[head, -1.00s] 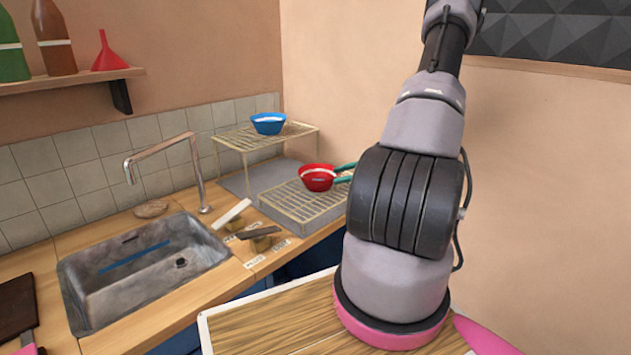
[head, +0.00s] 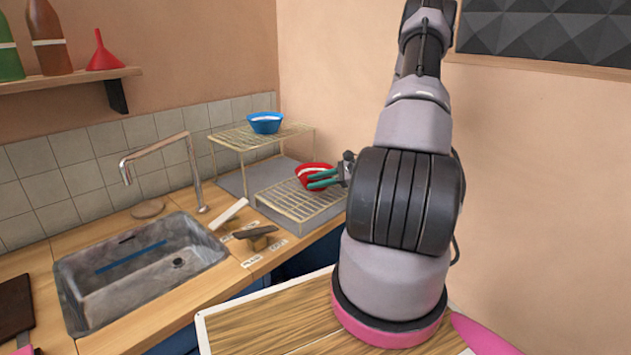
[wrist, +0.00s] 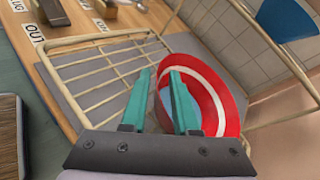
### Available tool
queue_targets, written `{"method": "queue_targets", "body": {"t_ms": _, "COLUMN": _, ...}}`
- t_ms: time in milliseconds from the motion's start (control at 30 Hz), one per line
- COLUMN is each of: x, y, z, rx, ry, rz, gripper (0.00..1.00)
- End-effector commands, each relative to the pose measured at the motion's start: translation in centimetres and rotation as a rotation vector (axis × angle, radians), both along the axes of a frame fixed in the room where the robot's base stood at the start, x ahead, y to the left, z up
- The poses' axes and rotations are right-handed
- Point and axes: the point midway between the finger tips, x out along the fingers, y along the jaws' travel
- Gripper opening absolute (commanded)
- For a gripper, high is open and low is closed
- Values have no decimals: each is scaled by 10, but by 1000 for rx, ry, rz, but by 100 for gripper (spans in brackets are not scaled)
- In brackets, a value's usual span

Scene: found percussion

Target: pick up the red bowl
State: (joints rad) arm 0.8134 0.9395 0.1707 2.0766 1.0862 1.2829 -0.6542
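The red bowl (head: 303,171), with a white band inside, sits on the lower wire rack (head: 285,203) right of the sink. It also shows in the wrist view (wrist: 232,105), where its right side is clear and its near left part is partly hidden by a finger. My gripper (head: 309,181) has two teal fingers, which cross in front of the bowl in the head view. In the wrist view my gripper (wrist: 160,71) is open, with a gap between the fingers and the bowl's left rim showing in that gap. Whether the fingers touch the bowl cannot be told.
A blue bowl (head: 265,123) stands on the raised wire shelf (head: 230,139) behind and left. A sink (head: 100,287) with a bent tap (head: 191,170) lies to the left. Small blocks (head: 255,233) and labels lie on the counter between sink and rack. A wall closes the right side.

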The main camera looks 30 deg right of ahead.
Motion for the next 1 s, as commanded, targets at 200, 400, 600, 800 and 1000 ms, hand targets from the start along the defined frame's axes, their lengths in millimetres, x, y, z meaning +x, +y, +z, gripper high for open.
{"method": "queue_targets", "body": {"t_ms": 200, "x": 0, "y": 0, "z": 0, "rx": 0, "ry": 0, "rz": 0, "gripper": 0}}
{"method": "queue_targets", "body": {"t_ms": 400, "x": 0, "y": 0, "z": 0, "rx": 0, "ry": 1, "rz": 1, "gripper": 0}}
{"method": "queue_targets", "body": {"t_ms": 600, "x": -1, "y": 0, "z": 0, "rx": 0, "ry": 1, "rz": 0, "gripper": 0}}
{"method": "queue_targets", "body": {"t_ms": 800, "x": -1, "y": 0, "z": 0, "rx": 0, "ry": 1, "rz": 0, "gripper": 0}}
{"method": "queue_targets", "body": {"t_ms": 1000, "x": -1, "y": 0, "z": 0, "rx": 0, "ry": 2, "rz": 0, "gripper": 0}}
